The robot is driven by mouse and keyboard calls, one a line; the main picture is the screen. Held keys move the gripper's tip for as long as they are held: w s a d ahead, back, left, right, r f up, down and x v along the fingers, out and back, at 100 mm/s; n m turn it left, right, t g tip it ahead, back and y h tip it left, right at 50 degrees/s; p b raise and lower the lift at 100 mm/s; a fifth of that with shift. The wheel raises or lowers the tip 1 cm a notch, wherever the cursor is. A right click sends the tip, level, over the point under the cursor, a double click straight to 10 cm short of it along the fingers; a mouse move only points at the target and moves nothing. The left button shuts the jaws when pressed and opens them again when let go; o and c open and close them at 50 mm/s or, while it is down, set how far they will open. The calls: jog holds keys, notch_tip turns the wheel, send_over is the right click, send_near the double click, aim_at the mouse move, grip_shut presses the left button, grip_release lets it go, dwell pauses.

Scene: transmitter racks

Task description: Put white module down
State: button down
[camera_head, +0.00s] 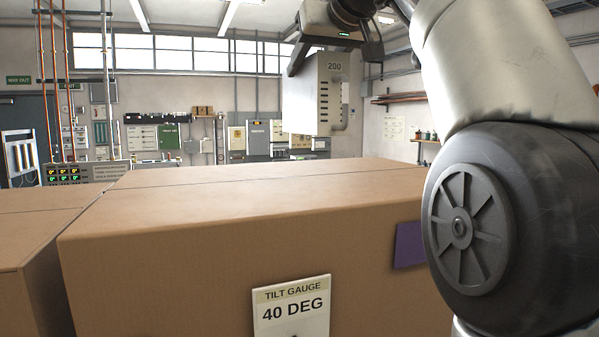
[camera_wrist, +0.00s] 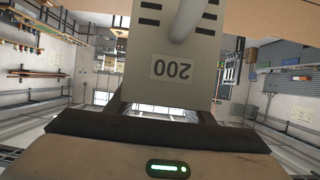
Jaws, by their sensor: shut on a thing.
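The white module (camera_head: 316,98), a boxy off-white unit marked 200 with dark slots and a side handle, hangs upright above and beyond the large cardboard box (camera_head: 250,225) in the head view. My gripper (camera_head: 338,50) is above it and shut on its upper part. In the wrist view the module (camera_wrist: 172,95) fills the upper middle, its 200 label upside down, with my gripper (camera_wrist: 160,112) across its near end. The fingertips' contact is partly hidden. A cardboard-coloured surface (camera_wrist: 270,18) shows at the top of the wrist view.
The large box carries a tilt gauge label (camera_head: 291,308) reading 40 DEG and a purple patch (camera_head: 409,245). Another cardboard box (camera_head: 30,240) stands close at left. The box top is clear.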

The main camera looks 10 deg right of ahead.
aim_at(308, 116)
jog(key=shift+a+r, duration=0.25)
jog(key=shift+r, duration=0.1)
jog(key=shift+w+a+f, duration=0.1)
jog(key=shift+w, duration=0.05)
notch_tip(308, 116, down, 4)
jog(key=shift+f+b, duration=0.25)
jog(key=shift+b, duration=0.2)
jog(key=shift+f, duration=0.55)
jog(key=shift+f+b, duration=0.65)
jog(key=shift+f, duration=1.4)
jog(key=shift+f, duration=0.15)
jog(key=c, duration=0.9)
grip_release()
jog(key=shift+f, duration=0.15)
